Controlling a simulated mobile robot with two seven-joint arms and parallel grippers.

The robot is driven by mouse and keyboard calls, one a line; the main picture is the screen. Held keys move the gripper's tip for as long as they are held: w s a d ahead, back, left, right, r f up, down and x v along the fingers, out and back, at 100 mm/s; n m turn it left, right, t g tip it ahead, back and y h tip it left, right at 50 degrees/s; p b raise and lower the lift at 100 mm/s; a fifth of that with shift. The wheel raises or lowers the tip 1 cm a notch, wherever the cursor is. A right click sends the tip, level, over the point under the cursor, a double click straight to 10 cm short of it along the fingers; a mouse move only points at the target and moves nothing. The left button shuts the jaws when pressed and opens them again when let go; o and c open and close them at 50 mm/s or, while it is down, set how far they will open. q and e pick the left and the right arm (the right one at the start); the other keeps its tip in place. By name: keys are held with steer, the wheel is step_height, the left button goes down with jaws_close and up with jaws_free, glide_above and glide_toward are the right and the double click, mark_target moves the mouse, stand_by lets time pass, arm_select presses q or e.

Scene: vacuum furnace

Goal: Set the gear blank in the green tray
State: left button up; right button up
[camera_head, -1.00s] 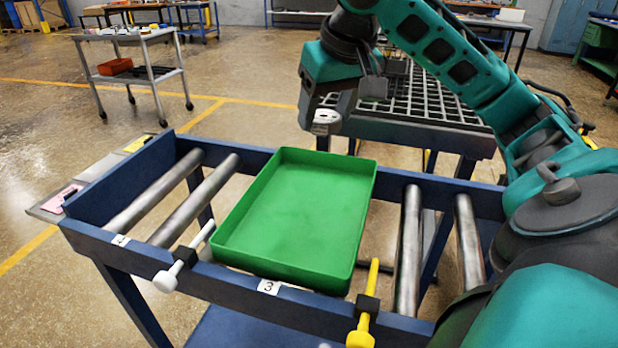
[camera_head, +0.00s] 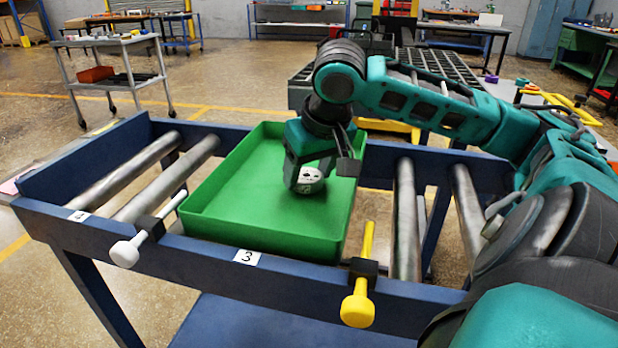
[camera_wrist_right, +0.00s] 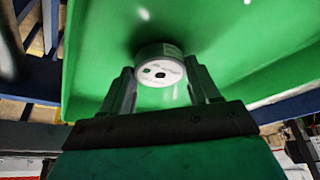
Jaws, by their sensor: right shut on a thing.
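The green tray (camera_head: 225,205) sits on the blue roller stand, and its floor also fills much of the right wrist view (camera_wrist_right: 240,50). My right gripper (camera_head: 308,170) is over the inside of the tray, pointing down. In the right wrist view its two fingers (camera_wrist_right: 163,88) are shut on the gear blank (camera_wrist_right: 160,66), a short grey-white disc with dark marks on its face. The blank (camera_head: 309,180) shows at the gripper's tip in the head view. It is close to the tray floor; I cannot tell whether it touches. My left gripper is not in view.
The blue stand (camera_head: 190,247) has metal rollers (camera_head: 408,220) on both sides of the tray. A white-knobbed rod (camera_head: 125,253) and a yellow-knobbed rod (camera_head: 358,308) stick out in front. A black gridded table (camera_head: 440,65) stands behind. Most of the tray floor is bare.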

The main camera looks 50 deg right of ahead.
steer(key=shift+f, duration=0.15)
steer(key=o, duration=1.4)
steer(key=shift+f, duration=0.1)
steer(key=shift+c, duration=0.2)
steer(key=shift+s+r, duration=0.1)
steer(key=shift+r, duration=0.35)
steer(key=p+v, duration=0.2)
steer(key=v, duration=0.9)
steer(key=shift+r+p, duration=0.15)
steer(key=shift+p, duration=0.25)
